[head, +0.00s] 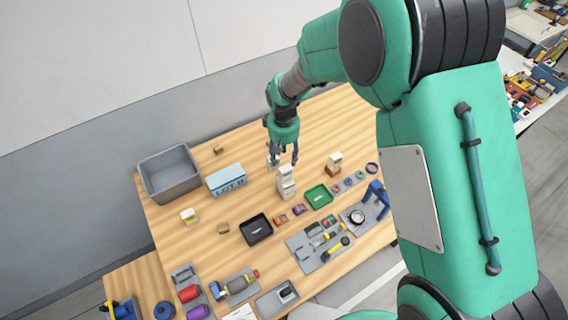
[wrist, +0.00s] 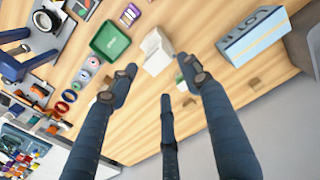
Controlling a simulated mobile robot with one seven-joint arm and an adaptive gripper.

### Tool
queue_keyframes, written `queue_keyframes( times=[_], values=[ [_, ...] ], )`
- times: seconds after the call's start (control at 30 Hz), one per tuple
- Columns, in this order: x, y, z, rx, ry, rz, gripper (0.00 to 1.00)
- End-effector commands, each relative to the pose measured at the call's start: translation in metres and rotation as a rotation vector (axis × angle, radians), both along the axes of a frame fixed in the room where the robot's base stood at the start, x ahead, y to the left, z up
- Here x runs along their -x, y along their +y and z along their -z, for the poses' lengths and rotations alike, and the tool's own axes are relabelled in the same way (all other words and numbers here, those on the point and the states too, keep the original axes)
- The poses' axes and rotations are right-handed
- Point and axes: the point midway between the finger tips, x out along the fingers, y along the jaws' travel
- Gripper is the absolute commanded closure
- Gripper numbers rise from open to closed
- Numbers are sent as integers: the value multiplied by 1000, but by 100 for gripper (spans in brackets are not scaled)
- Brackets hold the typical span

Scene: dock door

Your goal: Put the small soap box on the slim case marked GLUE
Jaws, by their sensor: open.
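My gripper (head: 283,157) is open, its dark fingers spread over the back middle of the table; the fingers also show in the wrist view (wrist: 158,82). A small white and green item (head: 272,161) is close to one fingertip; it is partly hidden behind that finger in the wrist view (wrist: 181,85). I cannot tell whether they touch. A white stack of boxes (head: 286,183) stands just in front of the gripper; its top shows in the wrist view (wrist: 157,50). No lettering reading GLUE or soap is legible, so I cannot tell which items these are.
A blue box marked LOT B (head: 226,180) and a grey bin (head: 168,174) stand to the left. A black tray (head: 256,229) is in front. Bare wood lies behind the gripper.

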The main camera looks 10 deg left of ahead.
Motion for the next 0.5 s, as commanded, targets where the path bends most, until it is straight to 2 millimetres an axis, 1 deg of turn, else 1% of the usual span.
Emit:
queue_keyframes(
  times=[0.1,0.2,0.5],
  values=[
    [0,0,-12,0,0,0,52],
    [0,0,-17,-1,-1,0,52],
    [0,0,-21,0,0,0,52]
  ],
)
